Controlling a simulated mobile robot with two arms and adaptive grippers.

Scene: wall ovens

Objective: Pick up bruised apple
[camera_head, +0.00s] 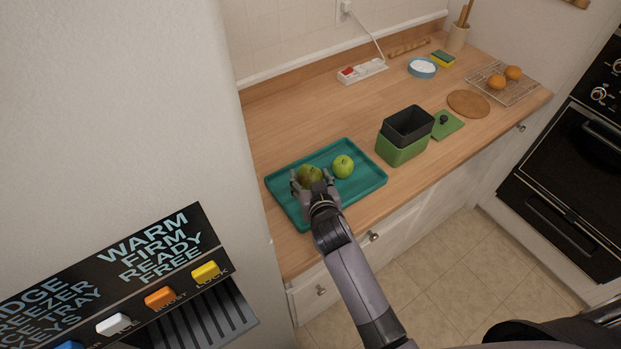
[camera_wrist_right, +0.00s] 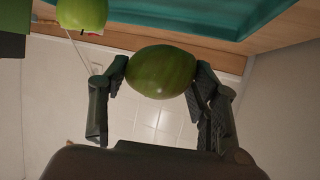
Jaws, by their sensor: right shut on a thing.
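A green apple with brownish patches, the bruised apple (camera_head: 310,175), is at the left part of the teal tray (camera_head: 372,184). My right gripper (camera_head: 309,184) is shut on it, with a finger on each side. In the right wrist view the held apple (camera_wrist_right: 161,72) sits between the two fingers of my right gripper (camera_wrist_right: 160,80). I cannot tell whether it touches the tray. A second, brighter green apple (camera_head: 343,166) lies on the tray just to the right, and shows at the top left of the wrist view (camera_wrist_right: 82,12). My left gripper is not in view.
A green box with a dark inner bin (camera_head: 402,148) stands right of the tray, its green lid (camera_head: 447,125) beside it. Farther right are a round board (camera_head: 469,104) and a wire rack (camera_head: 515,90) with orange-brown round items. A labelled panel (camera_head: 150,262) is at the lower left.

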